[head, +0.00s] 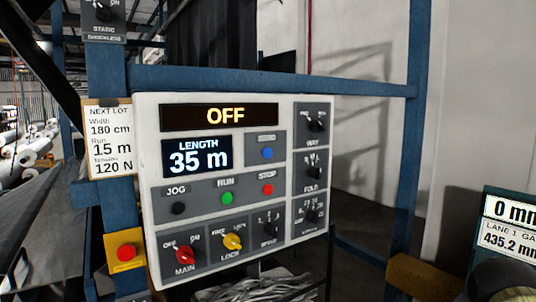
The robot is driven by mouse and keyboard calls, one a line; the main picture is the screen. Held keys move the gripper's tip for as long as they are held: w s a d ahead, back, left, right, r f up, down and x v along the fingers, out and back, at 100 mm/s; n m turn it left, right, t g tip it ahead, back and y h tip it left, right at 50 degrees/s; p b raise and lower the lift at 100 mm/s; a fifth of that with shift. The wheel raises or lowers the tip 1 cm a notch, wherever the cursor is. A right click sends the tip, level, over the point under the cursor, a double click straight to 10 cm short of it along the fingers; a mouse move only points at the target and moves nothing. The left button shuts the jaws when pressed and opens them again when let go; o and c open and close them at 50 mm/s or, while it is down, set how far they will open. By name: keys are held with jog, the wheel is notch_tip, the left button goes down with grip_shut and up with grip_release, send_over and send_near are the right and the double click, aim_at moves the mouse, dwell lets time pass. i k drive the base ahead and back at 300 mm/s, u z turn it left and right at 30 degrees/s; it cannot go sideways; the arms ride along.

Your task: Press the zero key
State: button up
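A white control panel (146,190) hangs on a blue frame. Its top display (225,117) reads OFF in yellow. Below it, the length display (198,156) reads 35 m. To the right of the length display is a blue button (267,153), under a small label too blurred to read. No key plainly marked zero shows. Below are a black jog button (178,208), a green run button (227,198) and a red stop button (268,189). I cannot make out my gripper; a dark rounded shape at the lower right corner may be part of my arm.
The panel also carries a red main knob (184,255), a yellow lock knob (232,241) and several black knobs. A red button on a yellow box (126,252) is at left. A readout (510,223) at right shows 0 mm and 435.2 mm. A lot card (110,140) hangs left.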

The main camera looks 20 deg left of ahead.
aim_at(267, 152)
jog(key=z, duration=1.5)
jog(key=k, duration=1.05)
jog(key=u, duration=1.95)
